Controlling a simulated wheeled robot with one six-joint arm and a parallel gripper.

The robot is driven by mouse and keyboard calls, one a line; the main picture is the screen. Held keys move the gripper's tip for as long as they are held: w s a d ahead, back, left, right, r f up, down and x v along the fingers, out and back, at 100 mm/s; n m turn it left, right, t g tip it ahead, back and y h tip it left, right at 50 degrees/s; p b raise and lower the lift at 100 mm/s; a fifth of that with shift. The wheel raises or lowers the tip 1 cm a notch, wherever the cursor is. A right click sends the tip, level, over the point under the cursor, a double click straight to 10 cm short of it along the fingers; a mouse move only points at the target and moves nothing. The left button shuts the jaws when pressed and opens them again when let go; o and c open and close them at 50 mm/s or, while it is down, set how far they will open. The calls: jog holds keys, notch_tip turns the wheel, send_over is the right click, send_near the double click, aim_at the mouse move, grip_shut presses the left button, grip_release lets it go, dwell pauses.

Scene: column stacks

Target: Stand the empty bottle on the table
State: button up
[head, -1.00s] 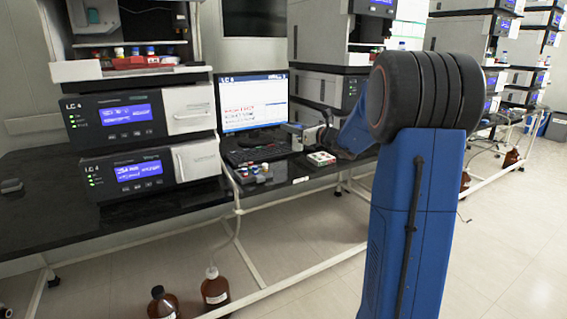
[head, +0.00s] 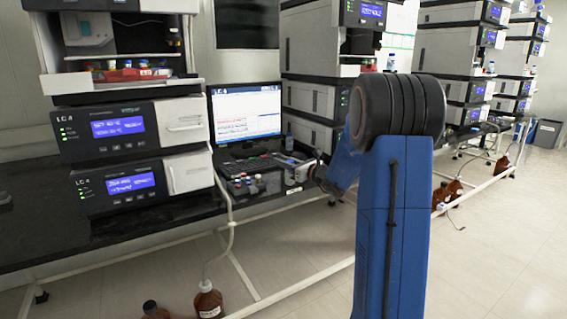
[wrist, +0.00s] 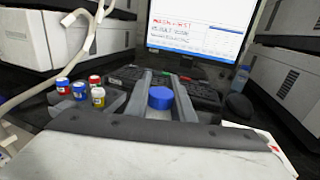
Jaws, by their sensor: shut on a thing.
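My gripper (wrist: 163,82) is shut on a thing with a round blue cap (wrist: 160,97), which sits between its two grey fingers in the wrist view. I take it for the bottle; its body is hidden below the cap, so I cannot tell whether it is empty or touches the table. In the head view my gripper (head: 294,174) is low over the front edge of the black table (head: 30,228), right of some small vials. The held thing is not clear there.
Several capped vials (wrist: 82,88) stand left of my fingers. A keyboard (wrist: 205,95) and monitor (wrist: 195,28) are beyond. Another blue-capped bottle (wrist: 238,80) stands to the right. Instrument stacks (head: 120,125) flank the monitor. Brown bottles (head: 207,301) stand on the floor.

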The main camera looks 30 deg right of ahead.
jog(key=shift+f, duration=0.1)
jog(key=o, duration=1)
